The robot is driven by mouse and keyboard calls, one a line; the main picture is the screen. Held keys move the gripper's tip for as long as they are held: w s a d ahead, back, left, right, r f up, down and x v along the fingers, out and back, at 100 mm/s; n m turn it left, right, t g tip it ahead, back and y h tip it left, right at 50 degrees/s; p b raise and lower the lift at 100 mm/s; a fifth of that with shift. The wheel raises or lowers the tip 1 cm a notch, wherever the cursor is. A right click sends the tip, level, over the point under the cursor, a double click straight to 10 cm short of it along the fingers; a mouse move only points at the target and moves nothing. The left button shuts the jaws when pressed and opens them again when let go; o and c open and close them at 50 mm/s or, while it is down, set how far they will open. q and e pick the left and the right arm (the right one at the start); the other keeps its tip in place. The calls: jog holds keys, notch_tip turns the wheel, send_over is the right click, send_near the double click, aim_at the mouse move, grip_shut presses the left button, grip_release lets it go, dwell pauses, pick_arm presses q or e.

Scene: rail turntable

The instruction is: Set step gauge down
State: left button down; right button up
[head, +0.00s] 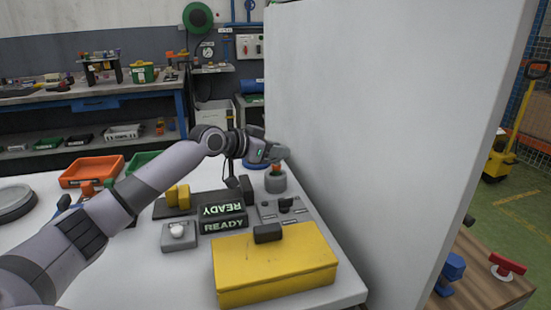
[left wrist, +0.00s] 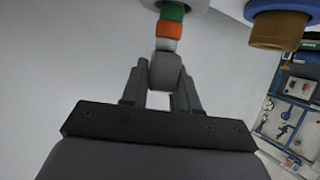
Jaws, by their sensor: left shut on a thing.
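The step gauge (left wrist: 169,30) shows in the left wrist view as a stepped rod with white, orange and green bands and a grey end. My left gripper (left wrist: 163,88) is shut on the grey end. In the head view the left gripper (head: 276,153) is beside the white wall panel, above a round grey holder (head: 275,184). The orange part of the gauge (head: 277,168) shows between gripper and holder. The green end meets a pale round part at the top of the left wrist view; I cannot tell whether it is seated. My right gripper is not in view.
A tall white panel (head: 370,130) stands close on the right. A yellow box (head: 275,268), a READY sign (head: 222,218) and a grey button box (head: 179,236) crowd the white table. An orange bin (head: 91,171) stands at the back left. A blue-and-tan cylinder (left wrist: 279,28) is close by.

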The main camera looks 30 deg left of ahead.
pick_arm(q)
notch_tip(320, 180, down, 2)
jog(key=shift+f, duration=0.1)
jog(key=c, duration=0.8)
grip_release()
jog(key=shift+c, duration=0.2)
jog(key=b+v, duration=0.1)
jog(key=v, duration=0.9)
jog(key=shift+s+a, duration=0.1)
jog(key=shift+s+a+r+b, duration=0.1)
jog(key=shift+s+r+b, duration=0.35)
jog(key=shift+s, duration=0.3)
